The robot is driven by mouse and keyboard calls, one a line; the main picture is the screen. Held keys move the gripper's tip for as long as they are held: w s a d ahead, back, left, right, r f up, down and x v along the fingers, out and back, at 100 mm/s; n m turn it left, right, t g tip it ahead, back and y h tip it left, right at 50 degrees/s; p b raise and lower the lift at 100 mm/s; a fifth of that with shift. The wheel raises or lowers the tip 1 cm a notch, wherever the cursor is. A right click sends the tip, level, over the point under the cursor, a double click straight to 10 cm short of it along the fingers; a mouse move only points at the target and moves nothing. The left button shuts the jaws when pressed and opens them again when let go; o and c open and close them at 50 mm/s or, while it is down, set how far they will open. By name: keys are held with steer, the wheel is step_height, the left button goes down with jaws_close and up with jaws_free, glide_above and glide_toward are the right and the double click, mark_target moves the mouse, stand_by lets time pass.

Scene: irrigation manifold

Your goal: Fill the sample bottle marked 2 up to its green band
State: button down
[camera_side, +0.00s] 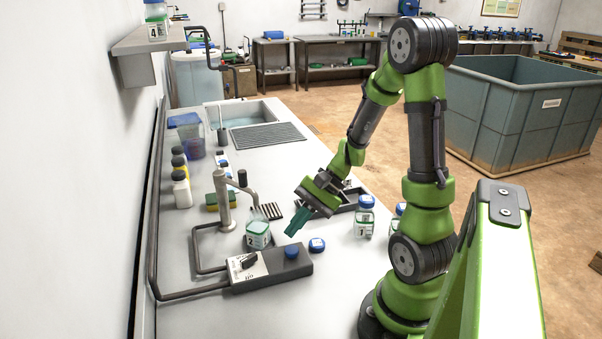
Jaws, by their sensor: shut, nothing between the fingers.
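An uncapped bottle (258,237) with a label that looks like a 2 stands upright on the counter under the spout of the metal tap (225,202). Its green band and liquid level are too small to tell apart. A dark control box (270,268) with a black knob (249,261) and a blue button (292,252) sits in front of the bottle. My gripper (291,234) is shut and empty, with its teal fingers just right of the bottle, above the counter near the button.
A blue-capped bottle (365,217) stands right of my gripper, with another (400,209) partly hidden by my arm. A dark tray (340,201) lies behind. The front counter is clear.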

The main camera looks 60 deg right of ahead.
steer(key=shift+r, duration=1.25)
steer(key=shift+s+d+f, duration=0.15)
steer(key=shift+f, duration=0.1)
steer(key=s+a+r+n+t+h, duration=0.2)
steer(key=a+r+n+h, duration=0.3)
steer(key=a+r+n, duration=0.6)
steer(key=shift+s+r+n+h, duration=0.3)
steer(key=shift+r+h, duration=0.1)
steer(key=shift+r, duration=0.55)
